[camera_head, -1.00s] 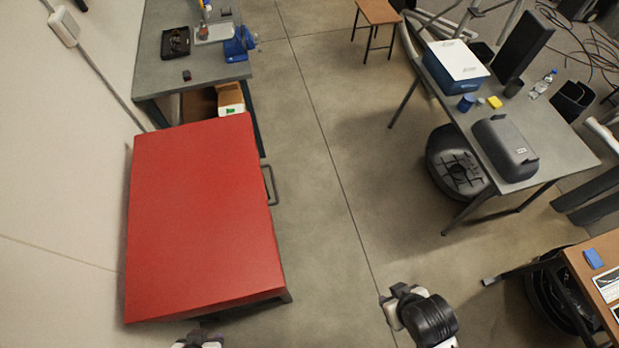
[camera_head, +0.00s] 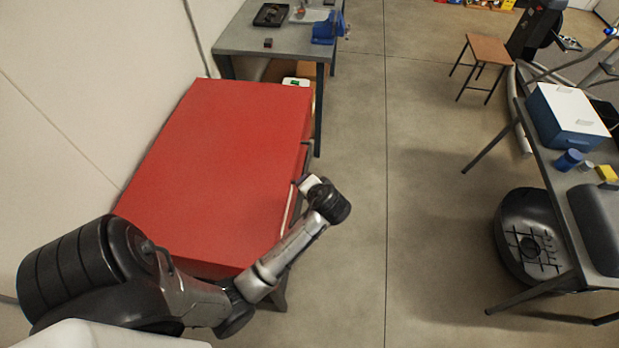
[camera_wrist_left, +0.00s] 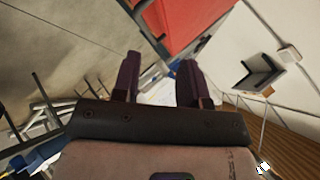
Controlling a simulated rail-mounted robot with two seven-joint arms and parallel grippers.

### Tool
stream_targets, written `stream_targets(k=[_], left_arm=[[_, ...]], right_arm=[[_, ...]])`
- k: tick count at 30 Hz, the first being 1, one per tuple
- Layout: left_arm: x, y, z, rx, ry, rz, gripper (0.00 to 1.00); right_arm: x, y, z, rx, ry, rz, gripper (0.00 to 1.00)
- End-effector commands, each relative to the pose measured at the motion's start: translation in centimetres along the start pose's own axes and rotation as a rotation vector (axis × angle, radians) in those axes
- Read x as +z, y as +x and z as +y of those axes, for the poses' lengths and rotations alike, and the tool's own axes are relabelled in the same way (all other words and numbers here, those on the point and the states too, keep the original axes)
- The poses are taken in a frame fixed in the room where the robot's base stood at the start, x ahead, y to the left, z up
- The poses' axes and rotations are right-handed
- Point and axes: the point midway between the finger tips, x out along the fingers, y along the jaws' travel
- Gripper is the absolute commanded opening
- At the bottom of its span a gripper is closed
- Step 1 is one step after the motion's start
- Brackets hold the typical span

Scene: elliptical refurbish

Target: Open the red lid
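The red lid (camera_head: 215,165) is the broad flat top of a box against the left wall in the head view; it lies closed. A dark handle (camera_head: 307,150) is partly visible on its right side. My left arm reaches across the lid's near end, and its gripper (camera_head: 308,183) is beside the lid's right side, close to the handle; contact cannot be told. In the left wrist view, the gripper (camera_wrist_left: 158,65) has its two fingers apart with nothing between them. The red lid (camera_wrist_left: 185,22) shows beyond the fingertips. My right gripper is not in view.
A grey workbench (camera_head: 265,38) with a blue vise (camera_head: 327,28) stands behind the box. A grey table (camera_head: 575,195) with a blue box (camera_head: 565,118) stands at the right. The floor (camera_head: 420,200) between them is clear.

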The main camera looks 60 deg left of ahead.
Motion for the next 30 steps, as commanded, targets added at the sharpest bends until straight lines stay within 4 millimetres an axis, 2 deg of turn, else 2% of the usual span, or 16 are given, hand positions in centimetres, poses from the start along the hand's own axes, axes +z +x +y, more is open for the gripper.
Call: stream_targets(k=[1,6,12,18,21,25,30], left_arm=[[-0.5,2.8,1.9,-0.048,-0.018,-0.027,0.40],[-2.9,6.9,3.4,-0.212,-0.049,-0.128,0.40],[-5.6,10.0,5.5,-0.364,-0.048,-0.245,0.40],[-8.3,11.0,7.5,-0.477,-0.015,-0.332,0.40],[-9.4,11.0,8.2,-0.519,0.006,-0.361,0.40],[-10.7,10.6,8.8,-0.559,0.028,-0.383,0.40],[-11.7,10.2,9.1,-0.590,0.047,-0.397,0.40]], right_arm=[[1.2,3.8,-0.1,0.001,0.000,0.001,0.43],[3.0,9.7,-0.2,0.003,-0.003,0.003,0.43],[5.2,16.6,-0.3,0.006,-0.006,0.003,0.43],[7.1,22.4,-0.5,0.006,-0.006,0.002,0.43],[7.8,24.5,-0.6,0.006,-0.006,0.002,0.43],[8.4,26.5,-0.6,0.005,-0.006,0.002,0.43],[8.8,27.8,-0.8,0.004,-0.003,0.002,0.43]])
